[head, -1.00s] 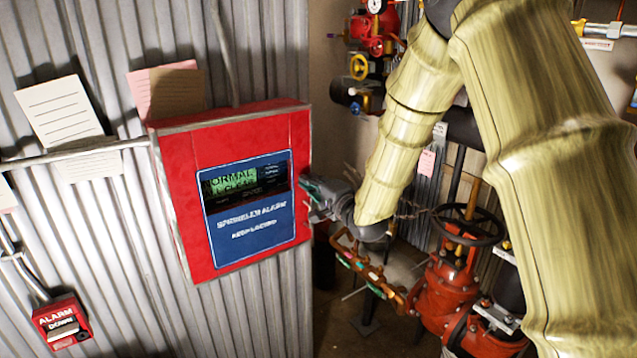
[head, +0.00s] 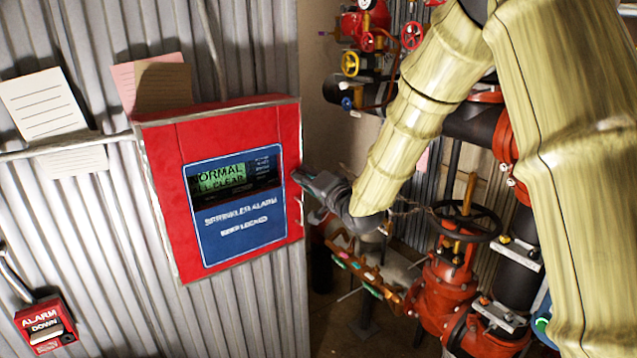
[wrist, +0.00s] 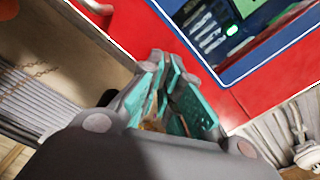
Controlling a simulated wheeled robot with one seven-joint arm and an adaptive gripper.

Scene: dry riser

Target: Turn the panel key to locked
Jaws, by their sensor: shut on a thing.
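The red alarm panel (head: 160,180) is mounted on the corrugated wall. Its blue plate reads "SPRINKLER ALARM KEEP LOCKED" and its screen (head: 220,178) shows green "NORMAL ALL CLEAR". My gripper (head: 303,180) is at the panel's right edge, fingertips against or very close to it. In the wrist view the teal-padded fingers (wrist: 172,92) are nearly together, with a small brownish thing (wrist: 153,124) between them, probably the key. The lock and the key's angle are hidden by the fingers. The panel's red face (wrist: 150,25) also shows in the wrist view.
Red valves with a dark handwheel (head: 467,222) and black pipes stand right of the panel, below my arm. A red alarm box (head: 45,325) is at lower left. Paper notes (head: 42,105) hang on the wall left of the panel.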

